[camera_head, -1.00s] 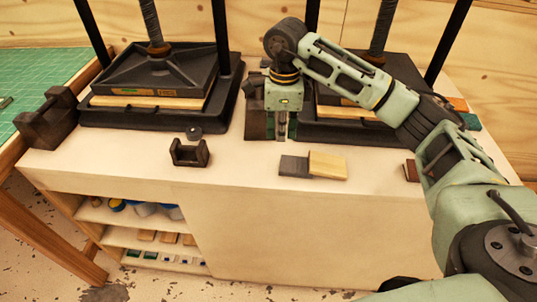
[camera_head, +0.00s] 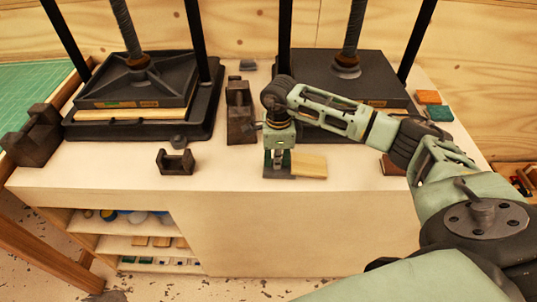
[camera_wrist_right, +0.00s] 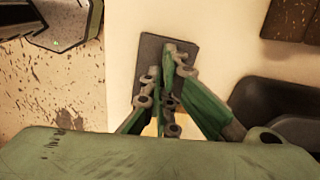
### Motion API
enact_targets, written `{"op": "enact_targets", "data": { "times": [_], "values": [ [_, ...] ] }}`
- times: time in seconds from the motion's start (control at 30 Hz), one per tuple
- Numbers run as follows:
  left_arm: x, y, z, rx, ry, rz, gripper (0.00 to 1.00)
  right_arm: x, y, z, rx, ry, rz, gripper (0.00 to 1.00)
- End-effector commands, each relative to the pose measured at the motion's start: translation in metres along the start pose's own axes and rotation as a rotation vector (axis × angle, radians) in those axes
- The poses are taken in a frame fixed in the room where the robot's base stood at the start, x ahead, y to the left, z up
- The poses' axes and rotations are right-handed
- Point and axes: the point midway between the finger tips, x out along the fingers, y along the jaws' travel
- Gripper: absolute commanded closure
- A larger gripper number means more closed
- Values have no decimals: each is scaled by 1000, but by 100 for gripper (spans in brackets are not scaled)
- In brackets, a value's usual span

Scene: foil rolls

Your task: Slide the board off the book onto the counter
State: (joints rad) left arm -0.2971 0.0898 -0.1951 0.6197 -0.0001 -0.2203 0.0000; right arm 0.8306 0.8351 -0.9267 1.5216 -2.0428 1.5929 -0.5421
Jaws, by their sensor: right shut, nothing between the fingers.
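A pale wooden board (camera_head: 311,165) lies against and partly over a dark grey flat book (camera_head: 272,174) near the counter's front edge. The book's bare part is on the left in the head view and shows as a dark slab in the wrist view (camera_wrist_right: 150,52). My right gripper (camera_head: 278,165) points down over the bare grey part, just left of the board. Its fingers (camera_wrist_right: 160,85) are shut with nothing between them. Whether the tips touch the book or board is unclear. A sliver of the board (camera_wrist_right: 151,128) shows behind the fingers. My left gripper is out of view.
The pale counter (camera_head: 230,200) is clear in front. Two black presses (camera_head: 140,90) (camera_head: 370,75) stand at the back. A dark iron block (camera_head: 240,115) stands just behind my gripper. A small dark holder (camera_head: 175,162) is to the left, a brown block (camera_head: 392,167) to the right.

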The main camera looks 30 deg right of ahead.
Motion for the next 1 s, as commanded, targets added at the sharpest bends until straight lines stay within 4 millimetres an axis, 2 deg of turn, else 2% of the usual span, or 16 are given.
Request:
{"op": "enact_targets", "data": {
  "times": [0.4, 0.7, 1.0],
  "values": [
    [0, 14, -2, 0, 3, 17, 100, 0, 0, -4, 0, -1, -1, 100],
    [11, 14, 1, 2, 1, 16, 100, 1, 0, -34, 2, 0, 0, 100],
    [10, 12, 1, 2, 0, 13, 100, 0, 0, -34, 0, -1, 0, 100]
  ]
}}
